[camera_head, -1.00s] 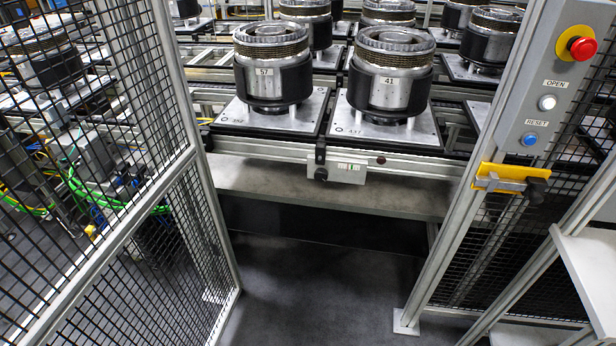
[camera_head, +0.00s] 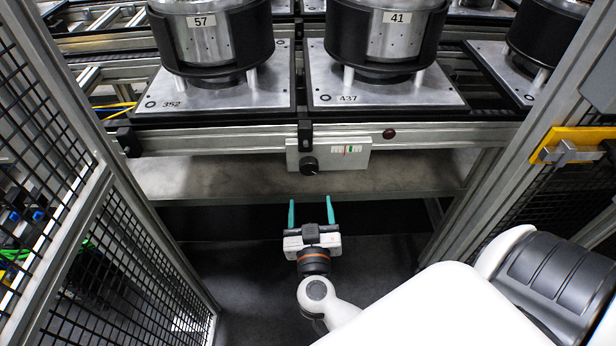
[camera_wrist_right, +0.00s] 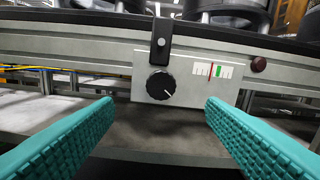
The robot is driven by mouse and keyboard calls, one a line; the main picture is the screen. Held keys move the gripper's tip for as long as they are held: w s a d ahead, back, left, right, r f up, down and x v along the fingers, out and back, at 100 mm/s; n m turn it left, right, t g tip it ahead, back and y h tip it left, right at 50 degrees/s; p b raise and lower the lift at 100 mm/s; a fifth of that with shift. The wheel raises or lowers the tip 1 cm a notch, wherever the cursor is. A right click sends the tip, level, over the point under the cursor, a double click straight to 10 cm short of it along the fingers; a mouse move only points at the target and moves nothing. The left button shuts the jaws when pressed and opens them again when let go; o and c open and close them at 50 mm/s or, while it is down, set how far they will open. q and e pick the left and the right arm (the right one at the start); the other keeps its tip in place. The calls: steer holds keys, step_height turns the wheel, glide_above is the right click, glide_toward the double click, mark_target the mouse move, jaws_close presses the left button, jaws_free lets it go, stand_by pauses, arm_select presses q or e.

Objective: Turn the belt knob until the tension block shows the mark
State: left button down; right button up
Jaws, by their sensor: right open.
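The belt knob (camera_head: 309,166) is a black round dial with a white pointer line, on a pale plate (camera_head: 360,160) on the front rail of the conveyor. In the right wrist view the knob (camera_wrist_right: 160,86) is ahead, and its pointer faces lower right. The tension block's scale (camera_wrist_right: 212,71) is right of the knob; it shows a red line left of a green band. My right gripper (camera_head: 310,204) is open and empty, its teal fingers pointing at the rail below the knob. The fingers are apart from the knob. My left gripper is not in view.
Pallets (camera_head: 215,103) with drums marked 57 and 41 stand on the conveyor above. A black clip (camera_head: 305,133) is just above the knob. A dark red button (camera_head: 389,134) is to the right. Mesh fence panels (camera_head: 95,260) and a post (camera_head: 470,200) flank the gap.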

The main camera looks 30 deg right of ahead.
mark_target(310, 170)
steer(key=x, duration=0.9)
steer(key=shift+w+d, duration=0.35)
steer(key=shift+w, duration=0.15)
steer(key=c, duration=1)
steer(key=shift+r+m+p, duration=0.2)
steer(key=shift+m+p, duration=1)
steer(key=shift+m, duration=0.1)
steer(key=m+p, duration=0.1)
steer(key=m, duration=0.1)
steer(key=shift+f+m, duration=0.1)
steer(key=shift+m, duration=0.3)
steer(key=m+p, duration=0.1)
steer(key=m, duration=0.2)
steer(key=shift+s+f+m, duration=0.1)
steer(key=shift+m, duration=0.2)
steer(key=m, duration=0.4)
steer(key=shift+f+m, duration=0.1)
steer(key=shift+m, duration=0.2)
